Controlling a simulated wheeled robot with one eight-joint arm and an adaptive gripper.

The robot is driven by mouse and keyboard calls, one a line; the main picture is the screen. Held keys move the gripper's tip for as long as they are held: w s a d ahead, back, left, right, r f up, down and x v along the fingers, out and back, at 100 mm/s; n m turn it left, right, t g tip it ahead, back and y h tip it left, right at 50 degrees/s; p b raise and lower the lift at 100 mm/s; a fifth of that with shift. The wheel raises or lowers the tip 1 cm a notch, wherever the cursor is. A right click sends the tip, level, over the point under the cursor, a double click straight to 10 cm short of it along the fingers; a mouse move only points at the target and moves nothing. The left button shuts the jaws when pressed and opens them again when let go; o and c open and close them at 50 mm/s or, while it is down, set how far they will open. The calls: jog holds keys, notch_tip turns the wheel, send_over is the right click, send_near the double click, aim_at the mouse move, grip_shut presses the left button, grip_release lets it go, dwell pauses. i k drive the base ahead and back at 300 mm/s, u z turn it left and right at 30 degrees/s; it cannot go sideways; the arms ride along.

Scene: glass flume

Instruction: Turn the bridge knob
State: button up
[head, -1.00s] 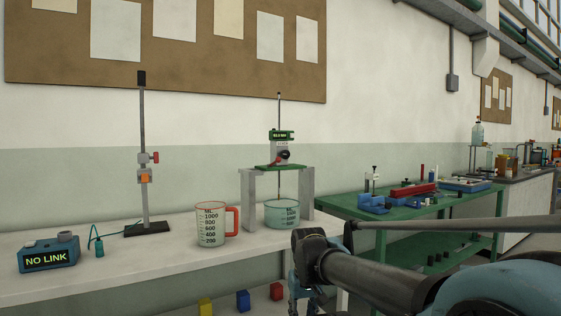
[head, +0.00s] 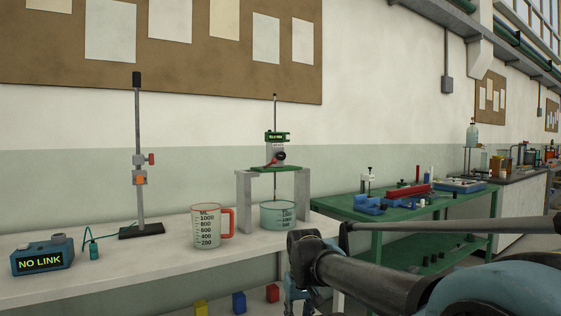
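The bridge (head: 246,200) has grey legs and a green top plate, and stands on the white bench in the head view. On it sits a small grey unit with a green display (head: 277,136). The bridge knob (head: 281,156) is dark with a red part beside it, on the front of this unit. A thin vertical rod runs through the bridge into a clear beaker (head: 275,216) below. My gripper (head: 300,288) hangs low in front of the bench edge, below and apart from the bridge. It is small and partly hidden by my arm, so its fingers are unclear.
A measuring jug (head: 212,228) with a red handle stands left of the bridge. A clamp stand (head: 140,180) and a blue "NO LINK" box (head: 42,258) are farther left. A green table (head: 365,206) stands to the right. Coloured blocks (head: 239,302) lie below the bench.

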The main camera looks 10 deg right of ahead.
aim_at(280, 155)
jog(key=k, duration=1.3)
jog(key=z, duration=0.55)
jog(key=i, duration=1)
jog(key=z, duration=0.4)
